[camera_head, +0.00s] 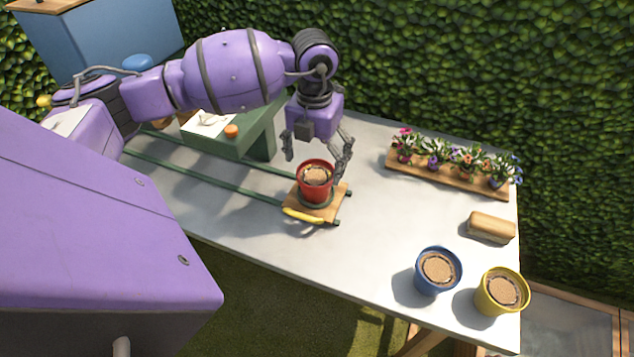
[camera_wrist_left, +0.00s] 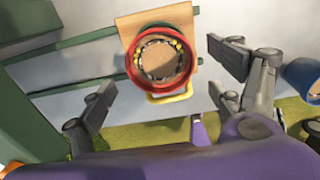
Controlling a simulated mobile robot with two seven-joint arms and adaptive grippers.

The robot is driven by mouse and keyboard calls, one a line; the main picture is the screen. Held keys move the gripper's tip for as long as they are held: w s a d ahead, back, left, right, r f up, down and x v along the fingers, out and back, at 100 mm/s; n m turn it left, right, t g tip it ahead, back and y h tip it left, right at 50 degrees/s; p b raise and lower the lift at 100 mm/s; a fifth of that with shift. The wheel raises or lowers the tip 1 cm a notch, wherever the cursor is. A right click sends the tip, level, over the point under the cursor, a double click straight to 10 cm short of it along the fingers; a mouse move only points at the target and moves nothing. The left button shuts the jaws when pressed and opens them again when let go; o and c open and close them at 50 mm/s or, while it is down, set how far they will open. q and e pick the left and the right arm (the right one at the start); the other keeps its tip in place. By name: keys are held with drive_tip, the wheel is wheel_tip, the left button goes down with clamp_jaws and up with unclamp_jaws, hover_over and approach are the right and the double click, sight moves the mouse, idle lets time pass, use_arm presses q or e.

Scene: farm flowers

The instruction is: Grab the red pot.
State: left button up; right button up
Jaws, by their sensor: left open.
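The red pot (camera_head: 316,186), filled with brown soil, stands upright on a small wooden board (camera_head: 297,203) with a yellow handle at its front. My left gripper (camera_head: 316,160) is open just above the pot, its fingers pointing down on either side of the rim. In the left wrist view the red pot (camera_wrist_left: 160,62) shows from above, between and beyond the two spread fingers of my left gripper (camera_wrist_left: 165,75). The fingers look apart from the pot. My right gripper is in neither view.
A blue pot (camera_head: 438,271) and a yellow pot (camera_head: 502,292) stand at the table's right front. A wooden tray of several flowers (camera_head: 440,176) and a tan block (camera_head: 490,227) lie further back. Green rails (camera_head: 205,175) lead left to a green stand (camera_head: 262,140). A hedge stands behind.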

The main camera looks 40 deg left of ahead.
sight(315, 173)
use_arm(q)
drive_tip(key=shift+w+a+f, duration=0.15)
drive_tip(key=shift+f, duration=2.2)
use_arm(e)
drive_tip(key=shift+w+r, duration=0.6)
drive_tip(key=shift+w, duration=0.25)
use_arm(q)
drive_tip(key=c, duration=1.4)
